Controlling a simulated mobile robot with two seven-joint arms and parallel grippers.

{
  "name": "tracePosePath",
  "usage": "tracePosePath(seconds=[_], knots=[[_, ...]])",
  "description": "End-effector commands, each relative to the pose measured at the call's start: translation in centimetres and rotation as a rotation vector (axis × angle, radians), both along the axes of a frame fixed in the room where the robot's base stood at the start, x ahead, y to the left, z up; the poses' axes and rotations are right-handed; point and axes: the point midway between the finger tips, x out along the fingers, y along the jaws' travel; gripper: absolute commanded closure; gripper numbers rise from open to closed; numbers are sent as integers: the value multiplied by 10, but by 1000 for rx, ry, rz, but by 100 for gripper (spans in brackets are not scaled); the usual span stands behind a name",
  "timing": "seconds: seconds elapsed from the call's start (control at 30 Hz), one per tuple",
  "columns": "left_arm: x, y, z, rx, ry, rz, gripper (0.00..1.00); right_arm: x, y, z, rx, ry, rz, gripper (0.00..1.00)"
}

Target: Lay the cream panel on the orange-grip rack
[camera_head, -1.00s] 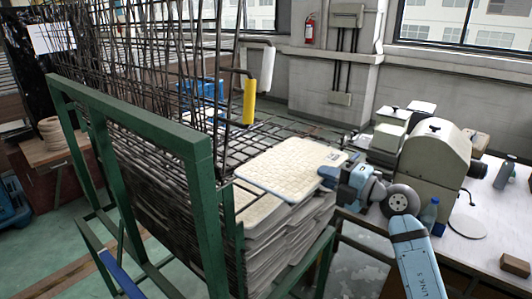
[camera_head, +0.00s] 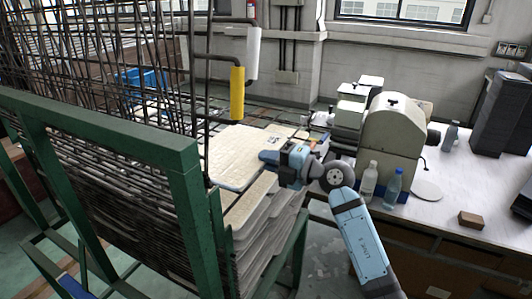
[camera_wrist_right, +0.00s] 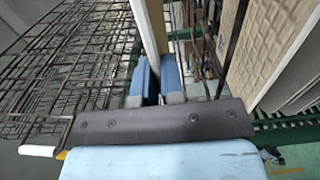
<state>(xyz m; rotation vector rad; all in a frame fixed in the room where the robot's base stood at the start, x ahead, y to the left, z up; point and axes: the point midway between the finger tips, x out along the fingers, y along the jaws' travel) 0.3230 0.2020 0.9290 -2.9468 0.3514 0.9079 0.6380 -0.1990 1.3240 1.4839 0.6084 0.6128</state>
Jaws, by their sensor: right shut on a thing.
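The cream panel (camera_head: 232,156) is a flat, textured sheet at the top of a stack of pale trays in the head view. My right gripper (camera_head: 274,158) is shut on its right edge. In the right wrist view the panel is a narrow cream strip (camera_wrist_right: 152,28) between my blue fingers (camera_wrist_right: 156,78). The dark wire rack with the yellow-orange grip (camera_head: 237,92) stands just behind and left of the panel. I cannot tell whether the panel touches the rack or the stack. My left gripper is not in view.
The stack of pale trays (camera_head: 268,232) stands below the panel, behind a green metal frame (camera_head: 188,205). A white grip (camera_head: 253,52) hangs behind the orange one. A bench (camera_head: 440,190) with a machine (camera_head: 392,135) and bottles (camera_head: 392,187) is at the right.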

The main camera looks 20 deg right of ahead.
Motion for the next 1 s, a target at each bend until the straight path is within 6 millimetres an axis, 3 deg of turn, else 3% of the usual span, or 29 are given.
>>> tracePosePath(seconds=[0.17, 0.4, 1.0], knots=[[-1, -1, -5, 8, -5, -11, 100, 0, 0, -20, 2, 2, 0, 100], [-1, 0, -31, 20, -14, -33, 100, 0, 0, -47, 1, 0, 1, 100], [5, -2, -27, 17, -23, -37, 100, 0, 0, -63, 0, 0, 1, 100]])
